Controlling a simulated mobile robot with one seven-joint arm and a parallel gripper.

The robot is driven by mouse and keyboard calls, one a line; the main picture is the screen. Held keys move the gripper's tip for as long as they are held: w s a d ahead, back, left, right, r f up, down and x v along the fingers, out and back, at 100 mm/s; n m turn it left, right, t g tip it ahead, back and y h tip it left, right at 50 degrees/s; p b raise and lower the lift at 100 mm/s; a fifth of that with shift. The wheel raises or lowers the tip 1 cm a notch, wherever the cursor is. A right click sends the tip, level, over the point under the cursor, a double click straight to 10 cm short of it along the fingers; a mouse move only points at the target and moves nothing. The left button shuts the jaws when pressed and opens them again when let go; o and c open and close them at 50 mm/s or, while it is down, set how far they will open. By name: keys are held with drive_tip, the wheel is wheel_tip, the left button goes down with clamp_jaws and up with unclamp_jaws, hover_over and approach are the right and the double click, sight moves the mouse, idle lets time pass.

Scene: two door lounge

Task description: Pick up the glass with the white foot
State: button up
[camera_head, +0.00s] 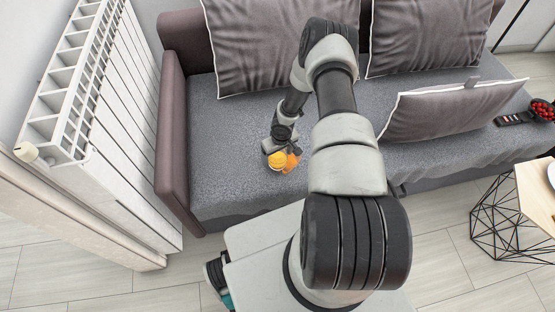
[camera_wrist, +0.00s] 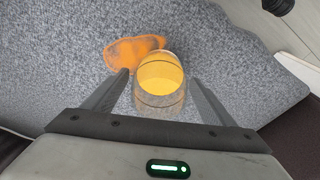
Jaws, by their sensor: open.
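A clear glass with orange-yellow content (camera_wrist: 160,82) stands on the grey sofa seat. Its foot is hard to make out, so I cannot tell its colour. My gripper (camera_wrist: 160,95) is open, with one finger on each side of the glass in the wrist view. I cannot tell whether either finger touches it. In the head view the glass (camera_head: 277,159) shows at the end of my arm, just below my gripper (camera_head: 279,146), whose fingers are mostly hidden there.
An orange patch or flat thing (camera_wrist: 132,50) lies on the seat right beside the glass. The grey sofa (camera_head: 235,130) has large cushions (camera_head: 430,108) at its back and right. A white radiator (camera_head: 95,100) stands at the left. A remote (camera_head: 515,119) and a bowl of red fruit (camera_head: 543,109) are far right.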

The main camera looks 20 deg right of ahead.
drive_tip(key=f, duration=0.3)
drive_tip(key=shift+w+f, duration=0.2)
drive_tip(key=shift+w, duration=0.1)
drive_tip(key=c, duration=1.2)
drive_tip(key=shift+r, duration=0.15)
